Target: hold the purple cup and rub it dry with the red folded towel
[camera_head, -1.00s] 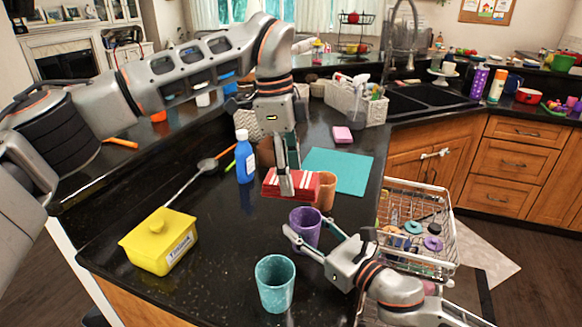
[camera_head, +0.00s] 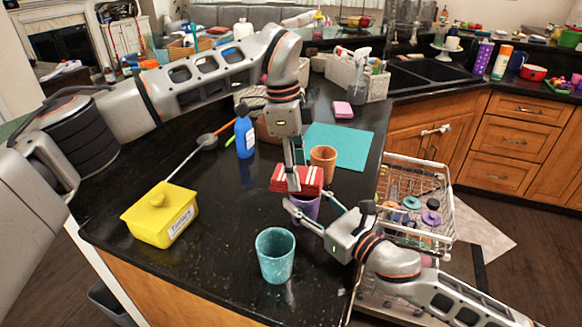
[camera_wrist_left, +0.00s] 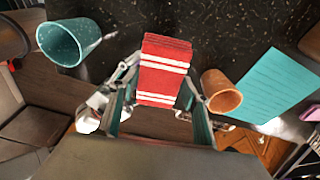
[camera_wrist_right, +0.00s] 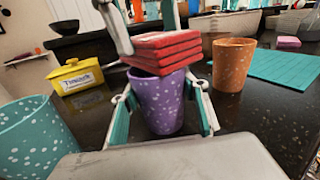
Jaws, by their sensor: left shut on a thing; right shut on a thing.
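The purple cup (camera_head: 305,208) stands upright at the counter's front right, speckled with white in the right wrist view (camera_wrist_right: 163,104). My right gripper (camera_head: 313,212) is shut around its sides, one finger on each side. The red folded towel (camera_head: 297,178), with white stripes, is held by my left gripper (camera_head: 294,186), which is shut on it from above. In the right wrist view the towel (camera_wrist_right: 163,52) lies flat over the cup's mouth, and seems to touch the rim. In the left wrist view the towel (camera_wrist_left: 163,70) hides the purple cup.
A teal cup (camera_head: 275,255) stands in front, and an orange cup (camera_head: 323,158) close behind the towel. A teal mat (camera_head: 345,145), blue bottle (camera_head: 244,136) and yellow box (camera_head: 160,215) are also on the counter.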

